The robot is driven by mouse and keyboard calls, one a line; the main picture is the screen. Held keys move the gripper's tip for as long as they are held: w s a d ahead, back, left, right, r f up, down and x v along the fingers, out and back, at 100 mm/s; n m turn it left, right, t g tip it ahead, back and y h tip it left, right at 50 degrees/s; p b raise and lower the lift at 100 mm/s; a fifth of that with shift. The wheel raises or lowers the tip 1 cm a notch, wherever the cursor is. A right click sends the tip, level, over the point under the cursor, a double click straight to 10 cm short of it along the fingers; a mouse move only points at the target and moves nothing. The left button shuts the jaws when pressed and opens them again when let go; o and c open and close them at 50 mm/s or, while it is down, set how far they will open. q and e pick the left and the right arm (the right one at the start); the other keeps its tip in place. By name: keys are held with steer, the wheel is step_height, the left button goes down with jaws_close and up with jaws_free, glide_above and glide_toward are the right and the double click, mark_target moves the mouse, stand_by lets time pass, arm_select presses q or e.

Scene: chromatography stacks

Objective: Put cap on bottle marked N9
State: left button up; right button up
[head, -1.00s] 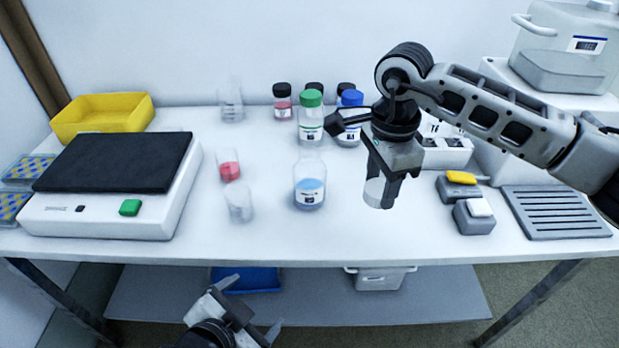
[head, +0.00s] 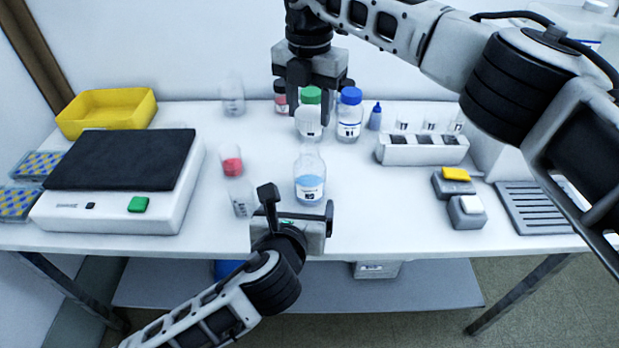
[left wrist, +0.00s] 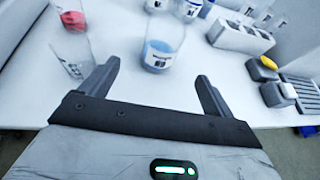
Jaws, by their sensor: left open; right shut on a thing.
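An uncapped clear bottle (head: 309,184) with blue liquid stands upright on the table; its label is too small to read surely. It also shows in the left wrist view (left wrist: 162,46). My left gripper (head: 295,205) is open and empty in front of the bottle. In the left wrist view the bottle stands beyond and between its fingertips (left wrist: 157,80).
Clear containers, one with red contents (head: 233,167), stand left of the bottle. Green-capped (head: 311,96) and blue-capped (head: 350,112) bottles stand behind. A balance (head: 115,190) is at left, a white rack (head: 420,150) at right.

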mark_target(309, 180)
steer(key=shift+r, duration=0.1)
arm_select(q)
steer(key=shift+d+m, duration=0.1)
steer(key=shift+m, duration=0.2)
steer(key=shift+w, duration=0.15)
steer(key=x, duration=1.1)
steer(key=shift+w+d+f, duration=0.1)
steer(key=shift+w+d, duration=0.05)
steer(key=shift+w, duration=0.25)
steer(key=c, duration=1.5)
steer(key=shift+o, duration=0.2)
arm_select(e)
steer(key=shift+f, duration=2.55)
steer(key=shift+f, duration=0.85)
